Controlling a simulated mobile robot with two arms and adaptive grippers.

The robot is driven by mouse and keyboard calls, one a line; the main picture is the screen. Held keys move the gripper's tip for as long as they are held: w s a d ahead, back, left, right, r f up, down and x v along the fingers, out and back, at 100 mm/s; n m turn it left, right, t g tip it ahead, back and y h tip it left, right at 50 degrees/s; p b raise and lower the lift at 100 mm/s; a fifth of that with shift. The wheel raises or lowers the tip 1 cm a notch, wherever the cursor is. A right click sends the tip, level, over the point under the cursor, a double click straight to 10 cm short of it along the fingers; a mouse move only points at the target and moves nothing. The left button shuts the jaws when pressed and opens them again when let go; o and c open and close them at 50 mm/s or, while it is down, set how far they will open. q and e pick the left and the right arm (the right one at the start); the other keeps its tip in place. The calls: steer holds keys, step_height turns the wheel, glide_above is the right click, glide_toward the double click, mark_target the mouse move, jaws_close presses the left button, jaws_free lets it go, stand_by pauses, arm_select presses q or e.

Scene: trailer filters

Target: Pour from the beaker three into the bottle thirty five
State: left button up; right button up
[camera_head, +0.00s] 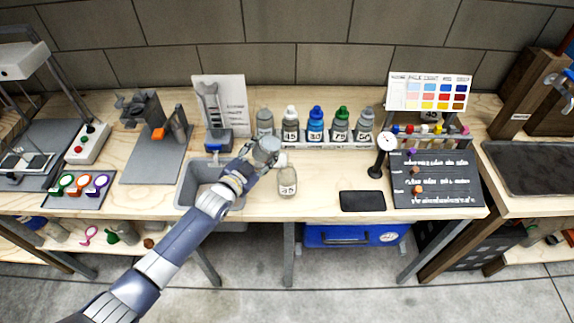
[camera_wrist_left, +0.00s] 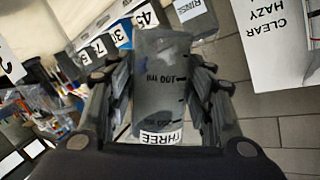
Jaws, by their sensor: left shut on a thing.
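Beaker three (camera_head: 267,146) is a clear grey cup held above the bench. In the left wrist view, beaker three (camera_wrist_left: 160,85) shows a THREE label and millilitre marks. My left gripper (camera_head: 258,157) is shut on its sides, with fingers on both sides in the wrist view (camera_wrist_left: 160,100). The beaker looks tilted in the head view; I cannot tell its contents. A small clear bottle (camera_head: 287,182), its label seeming to read 35, stands upright on the bench, just below and right of the beaker in the picture. My right gripper is not in view.
A grey sink (camera_head: 186,190) lies under my left forearm. A row of labelled bottles, including a blue one (camera_head: 316,123), stands behind. A black mat (camera_head: 362,201) and a dark board (camera_head: 436,185) lie to the right. Bench between bottle and mat is clear.

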mark_target(266, 148)
arm_select(q)
steer(key=shift+r, duration=0.3)
steer(key=shift+s+d+r+m, duration=0.15)
steer(key=shift+r+m, duration=0.1)
steer(key=shift+m, duration=0.05)
steer(key=shift+r+p, duration=0.25)
steer(key=shift+p, duration=0.15)
steer(key=shift+s+d+r+m+t, duration=0.15)
steer(key=shift+r+m+t, duration=0.15)
steer(key=shift+r+m, duration=0.25)
steer(key=shift+m, duration=0.05)
